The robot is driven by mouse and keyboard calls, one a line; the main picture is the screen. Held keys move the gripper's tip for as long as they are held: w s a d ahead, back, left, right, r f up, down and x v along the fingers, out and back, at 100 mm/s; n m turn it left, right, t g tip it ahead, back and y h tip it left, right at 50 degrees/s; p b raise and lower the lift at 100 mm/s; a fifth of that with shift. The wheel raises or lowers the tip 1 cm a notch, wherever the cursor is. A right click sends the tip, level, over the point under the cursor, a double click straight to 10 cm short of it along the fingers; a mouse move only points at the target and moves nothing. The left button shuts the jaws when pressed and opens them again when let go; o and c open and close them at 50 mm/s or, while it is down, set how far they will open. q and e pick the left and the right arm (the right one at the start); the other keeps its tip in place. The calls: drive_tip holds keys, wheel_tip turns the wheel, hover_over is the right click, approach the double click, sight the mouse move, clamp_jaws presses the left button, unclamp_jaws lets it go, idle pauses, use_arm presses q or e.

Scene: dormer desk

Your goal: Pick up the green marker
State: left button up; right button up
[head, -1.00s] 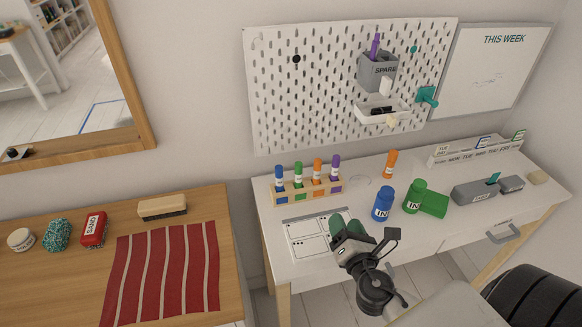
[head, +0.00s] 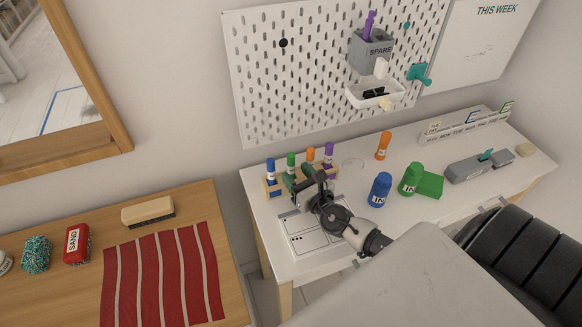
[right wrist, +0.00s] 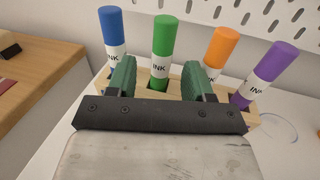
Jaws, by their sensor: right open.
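The green marker (head: 291,161) stands upright in the wooden rack (head: 269,189) at the back left of the white desk, between the blue and orange markers. My right gripper (head: 299,182) is at the front of the rack, partly hiding it. In the right wrist view the green marker (right wrist: 163,45) stands beyond and between the spread green fingers of my right gripper (right wrist: 160,76), with a gap on both sides. The gripper is open and empty. My left gripper is not in view.
The blue marker (right wrist: 111,28), orange marker (right wrist: 219,48) and purple marker (right wrist: 268,68) stand close by in the rack. A blue ink bottle (head: 380,189) and green ink bottle (head: 410,178) stand to the right. The pegboard (head: 310,90) rises behind.

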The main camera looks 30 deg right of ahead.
sight(293, 170)
drive_tip(key=w, duration=0.2)
drive_tip(key=shift+w+d, duration=0.1)
drive_tip(key=shift+w, duration=0.55)
drive_tip(key=shift+c, duration=0.4)
clamp_jaws()
use_arm(q)
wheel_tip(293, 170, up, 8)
drive_tip(key=p, duration=0.7)
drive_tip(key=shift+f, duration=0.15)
use_arm(e)
wheel_tip(293, 170, up, 10)
